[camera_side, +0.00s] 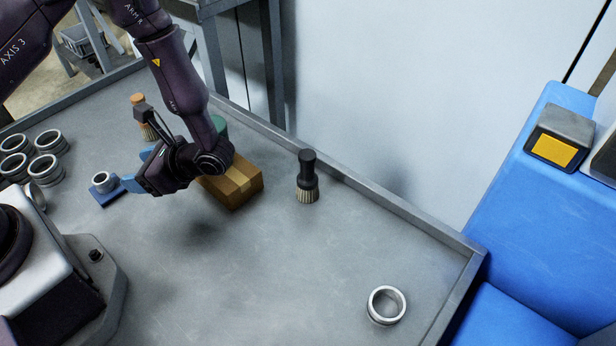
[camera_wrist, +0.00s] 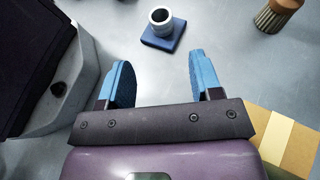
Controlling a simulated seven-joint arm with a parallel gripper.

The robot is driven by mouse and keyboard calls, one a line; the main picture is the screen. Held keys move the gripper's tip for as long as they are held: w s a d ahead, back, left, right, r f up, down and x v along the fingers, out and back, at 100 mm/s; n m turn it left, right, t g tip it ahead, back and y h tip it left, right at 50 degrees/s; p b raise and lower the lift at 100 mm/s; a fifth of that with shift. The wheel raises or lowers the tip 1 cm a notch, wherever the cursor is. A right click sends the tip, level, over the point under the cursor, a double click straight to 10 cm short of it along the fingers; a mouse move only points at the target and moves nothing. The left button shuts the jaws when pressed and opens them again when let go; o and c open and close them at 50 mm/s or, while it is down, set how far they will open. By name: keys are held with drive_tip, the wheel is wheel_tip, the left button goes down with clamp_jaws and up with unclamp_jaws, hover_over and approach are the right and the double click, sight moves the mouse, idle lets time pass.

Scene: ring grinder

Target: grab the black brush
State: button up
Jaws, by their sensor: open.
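The black brush (camera_side: 307,177) stands upright on the grey table, bristles down, to the right of the cardboard box in the side view. I cannot see it in the wrist view. My gripper (camera_side: 132,174) is above the table, left of the box and well to the left of the black brush. In the wrist view my gripper (camera_wrist: 157,78) has its two blue fingers wide apart with nothing between them.
A cardboard box (camera_side: 236,186) lies between my gripper and the black brush. A blue block (camera_side: 107,192) bears a metal ring (camera_side: 102,181). Another brush (camera_side: 138,101) has a wooden handle. Several rings lie at left; one lone ring (camera_side: 386,304) lies front right. A raised edge bounds the table.

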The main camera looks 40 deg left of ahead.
wheel_tip(320, 180, up, 11)
drive_tip(key=w+d+m+t+y, duration=0.3)
drive_tip(key=w+d+m+t, duration=0.45)
drive_tip(key=m+t, duration=0.6)
drive_tip(key=w+d+m+t+h, duration=0.1)
drive_tip(key=d+m+t+h, duration=0.95)
drive_tip(key=d+h, duration=0.4)
drive_tip(key=n, duration=0.1)
approach(301, 168)
drive_tip(key=shift+d+r+t+y, duration=0.1)
drive_tip(key=shift+d+t+y, duration=0.2)
drive_tip(key=shift+y, duration=0.15)
drive_tip(key=shift+w+f, duration=0.1)
drive_tip(key=shift+f, duration=0.2)
drive_tip(key=w, duration=0.7)
drive_tip(key=shift+w+a, duration=0.3)
drive_tip(key=shift+w, duration=0.1)
drive_tip(key=w, duration=0.5)
